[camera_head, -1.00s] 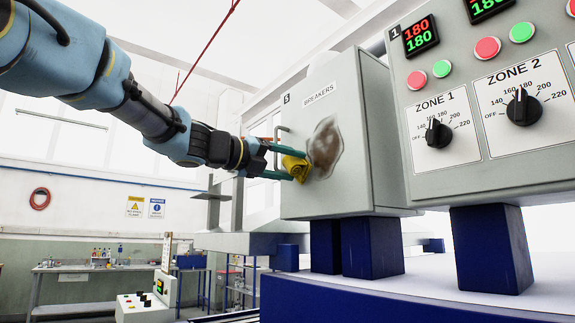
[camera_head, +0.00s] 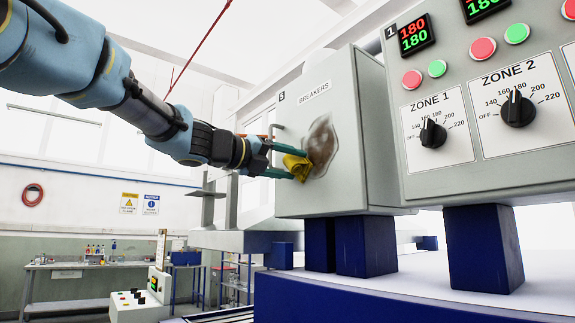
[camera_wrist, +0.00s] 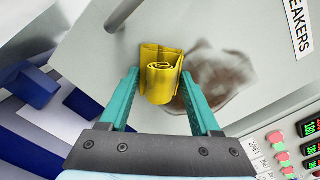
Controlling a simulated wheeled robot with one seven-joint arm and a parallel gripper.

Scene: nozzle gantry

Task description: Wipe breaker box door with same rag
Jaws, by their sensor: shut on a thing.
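The grey breaker box door (camera_head: 297,192), labelled BREAKERS, is shut, with a handle at its left edge. A brown smudge (camera_head: 322,143) marks the door; it also shows in the wrist view (camera_wrist: 222,76). My gripper (camera_head: 284,163) has teal fingers and is shut on a folded yellow rag (camera_head: 297,166). In the wrist view the rag (camera_wrist: 159,80) sits between the fingertips, in front of the door at the smudge's left edge. I cannot tell whether the rag touches the door.
A control panel (camera_head: 484,140) with dials and buttons stands to the right of the box. Blue posts (camera_head: 366,246) hold the box above a blue and white base. A workbench (camera_head: 75,267) with bottles and a small control console (camera_head: 140,300) are at the lower left.

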